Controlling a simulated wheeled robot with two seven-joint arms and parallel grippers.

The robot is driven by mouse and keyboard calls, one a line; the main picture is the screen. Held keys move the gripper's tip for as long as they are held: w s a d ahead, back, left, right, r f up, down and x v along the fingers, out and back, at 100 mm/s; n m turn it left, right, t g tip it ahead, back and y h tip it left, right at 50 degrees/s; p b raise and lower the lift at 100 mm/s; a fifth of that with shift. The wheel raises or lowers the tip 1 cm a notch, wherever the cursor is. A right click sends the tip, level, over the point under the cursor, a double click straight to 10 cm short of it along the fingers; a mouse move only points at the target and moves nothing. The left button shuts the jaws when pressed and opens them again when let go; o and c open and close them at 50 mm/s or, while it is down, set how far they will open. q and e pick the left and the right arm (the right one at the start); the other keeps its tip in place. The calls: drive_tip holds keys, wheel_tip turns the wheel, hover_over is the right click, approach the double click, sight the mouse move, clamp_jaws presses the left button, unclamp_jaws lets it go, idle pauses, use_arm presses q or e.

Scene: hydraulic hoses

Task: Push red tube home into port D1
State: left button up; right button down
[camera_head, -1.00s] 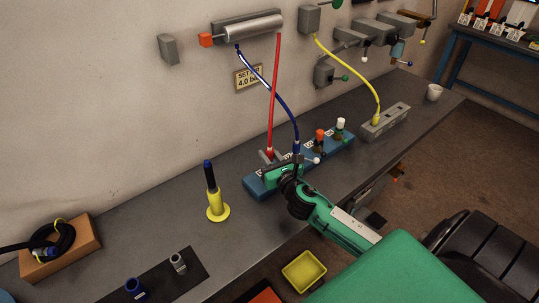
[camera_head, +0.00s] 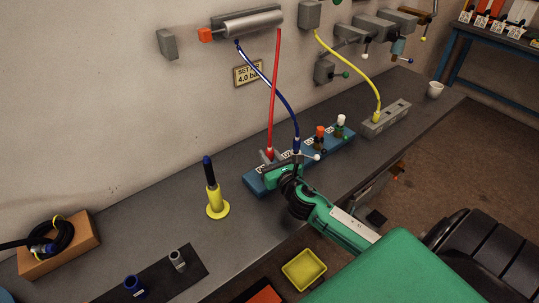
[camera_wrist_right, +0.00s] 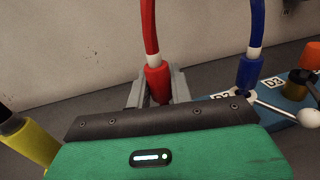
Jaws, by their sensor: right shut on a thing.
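The red tube (camera_head: 274,95) hangs from the cylinder on the wall down to the left end of the blue manifold block (camera_head: 255,186). In the right wrist view the red tube (camera_wrist_right: 149,25) has a white band and a red end fitting (camera_wrist_right: 158,82). My right gripper (camera_head: 270,157) is shut on this fitting, with grey fingers on both sides of it. My gripper body hides the fitting's lower end and port D1, so I cannot tell how deep it sits. My left gripper is not in view.
A blue hose (camera_head: 289,105) stands in the port beside, labelled D2 in the wrist view, near a white-knobbed lever (camera_wrist_right: 306,117). A yellow stand (camera_head: 216,203) is to the left.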

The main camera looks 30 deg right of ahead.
drive_tip(key=shift+f+b, duration=0.4)
drive_tip(key=shift+f, duration=0.2)
drive_tip(key=c, duration=1.2)
unclamp_jaws()
drive_tip(key=shift+o, duration=0.2)
drive_tip(key=shift+s, duration=0.1)
drive_tip(key=s+a+b, duration=0.1)
drive_tip(key=s+b, duration=0.2)
drive_tip(key=s, duration=1)
drive_tip(key=shift+s+a, duration=0.3)
